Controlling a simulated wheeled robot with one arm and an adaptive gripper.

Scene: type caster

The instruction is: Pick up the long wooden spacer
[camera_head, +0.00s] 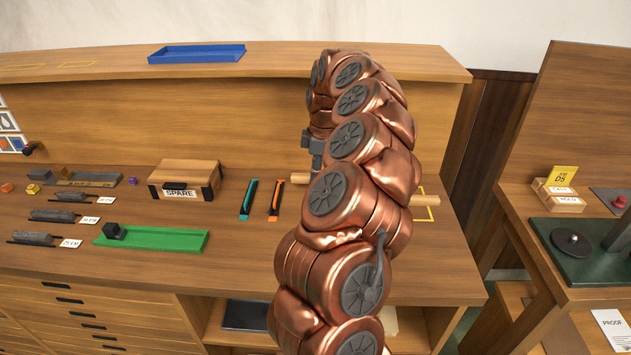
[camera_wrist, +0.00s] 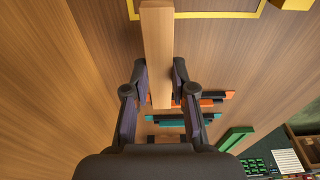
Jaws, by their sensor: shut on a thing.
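The long wooden spacer (camera_wrist: 157,40) is a pale, square-edged bar that runs up the middle of the wrist view. My gripper (camera_wrist: 160,85) is shut on it, one dark finger against each side. In the head view, one end of the spacer (camera_head: 300,178) shows left of my copper arm and the other end (camera_head: 425,200) shows to the right; the middle is hidden behind the arm. I cannot tell whether the spacer touches the bench or hangs just above it.
On the bench (camera_head: 250,262) are a yellow outline (camera_head: 430,217) by the spacer's right end, orange (camera_head: 275,198) and teal (camera_head: 249,198) strips, a SPARE box (camera_head: 184,180) and a green tray (camera_head: 180,240). A blue tray (camera_head: 197,53) is on the upper shelf.

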